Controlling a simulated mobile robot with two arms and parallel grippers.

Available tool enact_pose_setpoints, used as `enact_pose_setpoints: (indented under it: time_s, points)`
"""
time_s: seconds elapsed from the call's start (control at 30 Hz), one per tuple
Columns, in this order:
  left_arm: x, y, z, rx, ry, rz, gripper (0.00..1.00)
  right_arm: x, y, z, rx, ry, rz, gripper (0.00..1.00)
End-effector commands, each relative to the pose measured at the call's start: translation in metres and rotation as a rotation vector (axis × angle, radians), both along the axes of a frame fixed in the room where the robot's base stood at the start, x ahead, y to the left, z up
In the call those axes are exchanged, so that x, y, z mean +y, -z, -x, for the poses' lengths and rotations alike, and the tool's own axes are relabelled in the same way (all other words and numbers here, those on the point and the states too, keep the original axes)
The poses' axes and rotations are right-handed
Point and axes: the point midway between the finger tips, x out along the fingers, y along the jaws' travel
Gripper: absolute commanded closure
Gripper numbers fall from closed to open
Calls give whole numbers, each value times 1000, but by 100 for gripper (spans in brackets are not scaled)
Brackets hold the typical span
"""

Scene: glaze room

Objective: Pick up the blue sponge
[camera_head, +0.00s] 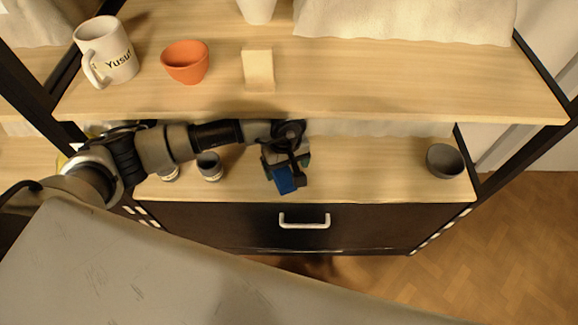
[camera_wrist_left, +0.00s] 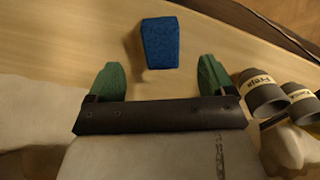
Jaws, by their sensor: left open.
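The blue sponge (camera_wrist_left: 160,42) lies on the wooden lower shelf, ahead of my left gripper in the left wrist view. In the head view the sponge (camera_head: 283,181) shows just beyond the gripper tip, partly covered by it. My left gripper (camera_wrist_left: 160,80) is open, its two green fingers apart. The sponge lies in front of the gap between the fingertips, with bare shelf between them and it. In the head view my left gripper (camera_head: 290,163) hangs over the lower shelf. My right gripper is in neither view.
Labelled grey containers (camera_wrist_left: 262,92) stand beside the right finger. A dark grey bowl (camera_head: 445,161) sits at the lower shelf's right end. The upper shelf (camera_head: 400,85) overhangs, holding a white mug (camera_head: 108,52), an orange cup (camera_head: 185,62) and a beige block (camera_head: 258,69). The shelf between sponge and bowl is clear.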

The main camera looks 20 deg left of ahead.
Motion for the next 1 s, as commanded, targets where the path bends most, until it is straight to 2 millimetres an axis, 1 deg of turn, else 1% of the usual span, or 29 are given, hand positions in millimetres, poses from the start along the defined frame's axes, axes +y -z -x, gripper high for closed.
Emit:
enact_pose_setpoints:
  time_s: [0.07, 0.17, 0.37, 0.6, 0.7, 0.97, 1.0]
  points:
    - [1, 0, 0, -5, 6, -8, 17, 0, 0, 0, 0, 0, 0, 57]
    - [2, 7, -1, -6, 7, -12, 17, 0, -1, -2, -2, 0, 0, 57]
    - [3, 29, -1, -4, 6, -11, 17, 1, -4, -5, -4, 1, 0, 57]
    - [6, 64, -1, -4, 6, -9, 17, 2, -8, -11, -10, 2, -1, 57]
    - [6, 73, -1, -5, 5, -10, 17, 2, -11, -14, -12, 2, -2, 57]
    - [6, 75, -2, -7, 7, -9, 17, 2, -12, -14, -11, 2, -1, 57]
    - [6, 74, -2, -7, 7, -9, 22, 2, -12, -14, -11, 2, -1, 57]
